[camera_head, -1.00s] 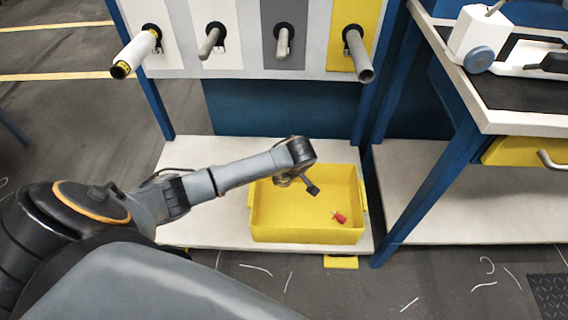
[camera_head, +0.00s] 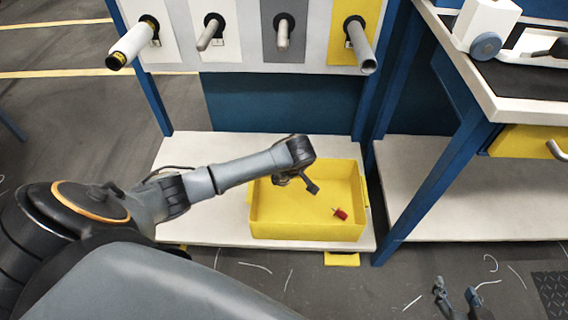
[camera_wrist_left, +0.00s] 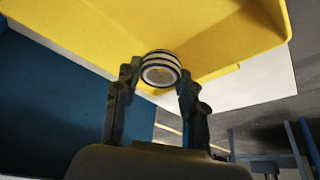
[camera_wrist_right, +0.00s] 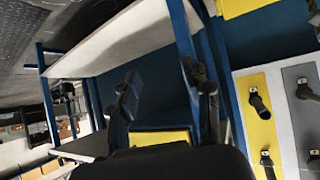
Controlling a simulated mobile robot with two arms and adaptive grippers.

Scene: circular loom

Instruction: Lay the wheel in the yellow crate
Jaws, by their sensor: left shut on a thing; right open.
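The yellow crate (camera_head: 262,217) sits on the low white shelf, with its open side up. My left gripper (camera_head: 312,188) hangs over the crate. In the left wrist view my left gripper (camera_wrist_left: 158,78) is shut on a small round piece with black and white bands, which looks like the wheel (camera_wrist_left: 160,72). The crate's yellow wall (camera_wrist_left: 215,40) fills the area behind it. In the head view the wheel is not clearly visible. My right gripper (camera_head: 455,292) is open and empty at the bottom right; its spread fingers also show in the right wrist view (camera_wrist_right: 163,78).
A small red piece (camera_head: 340,213) lies in the crate. Above, a panel carries several pegs, one with a white roll (camera_head: 132,42). A workbench (camera_head: 520,110) with a yellow drawer (camera_head: 530,145) stands at right. A blue post (camera_head: 440,180) rises beside the crate.

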